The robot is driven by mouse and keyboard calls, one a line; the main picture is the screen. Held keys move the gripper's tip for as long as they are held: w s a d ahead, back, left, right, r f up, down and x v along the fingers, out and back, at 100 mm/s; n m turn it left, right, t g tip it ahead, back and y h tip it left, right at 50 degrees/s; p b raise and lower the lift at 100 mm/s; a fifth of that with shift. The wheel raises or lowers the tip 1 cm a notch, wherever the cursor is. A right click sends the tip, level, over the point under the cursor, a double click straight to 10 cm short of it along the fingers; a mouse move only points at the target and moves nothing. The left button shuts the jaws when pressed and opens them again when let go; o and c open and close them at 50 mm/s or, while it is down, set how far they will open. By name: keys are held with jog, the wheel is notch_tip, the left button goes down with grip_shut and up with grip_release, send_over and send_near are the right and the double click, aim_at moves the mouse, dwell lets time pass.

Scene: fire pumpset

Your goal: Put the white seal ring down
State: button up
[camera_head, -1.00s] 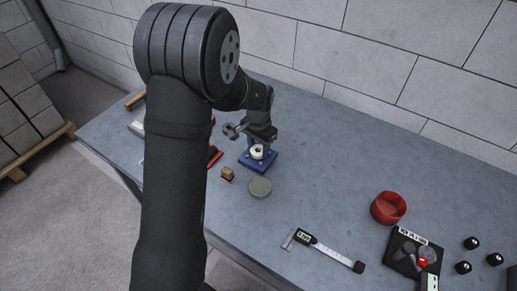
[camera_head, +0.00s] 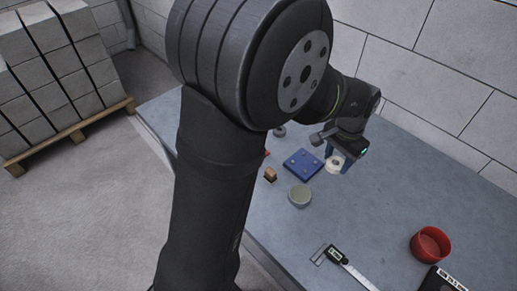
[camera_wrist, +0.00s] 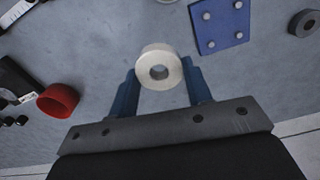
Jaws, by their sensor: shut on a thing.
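The white seal ring (camera_wrist: 160,67) is a thick ring with a round hole. My gripper (camera_wrist: 160,80) is shut on it, with one blue finger on each side, in the wrist view. In the head view the ring (camera_head: 335,163) is held under my gripper (camera_head: 336,166), to the right of the blue plate with pegs (camera_head: 303,164). The wrist view shows this blue plate (camera_wrist: 220,27) beyond the ring and to its right, apart from it. How high the ring is above the table is hard to tell.
On the grey table (camera_head: 375,200) stand a round grey-green disc (camera_head: 300,195), a small brown block (camera_head: 270,174), a red cup (camera_head: 430,244) and a caliper (camera_head: 345,266). A dark grey ring (camera_wrist: 304,22) lies beyond the plate.

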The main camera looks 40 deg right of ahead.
jog(key=w+a+n, duration=0.1)
jog(key=w+a, duration=0.3)
jog(key=w, duration=0.4)
jog(key=w+a+f+n, duration=0.1)
jog(key=w+a+n, duration=0.1)
jog(key=w+a, duration=0.5)
jog(key=w+a+n, duration=0.1)
jog(key=w+a, duration=0.1)
jog(key=w, duration=0.8)
jog(key=w+a+f, duration=0.1)
jog(key=w+f, duration=0.1)
jog(key=w, duration=0.1)
jog(key=w+a+f, duration=0.2)
jog(key=w, duration=0.2)
jog(key=w+a+f, duration=0.1)
jog(key=w+f, duration=0.2)
jog(key=w, duration=0.1)
jog(key=shift+a, duration=0.4)
jog(key=shift+w+a+f, duration=0.1)
jog(key=shift+w+f, duration=0.1)
jog(key=shift+f, duration=1.95)
jog(key=shift+f, duration=0.1)
jog(key=o, duration=1)
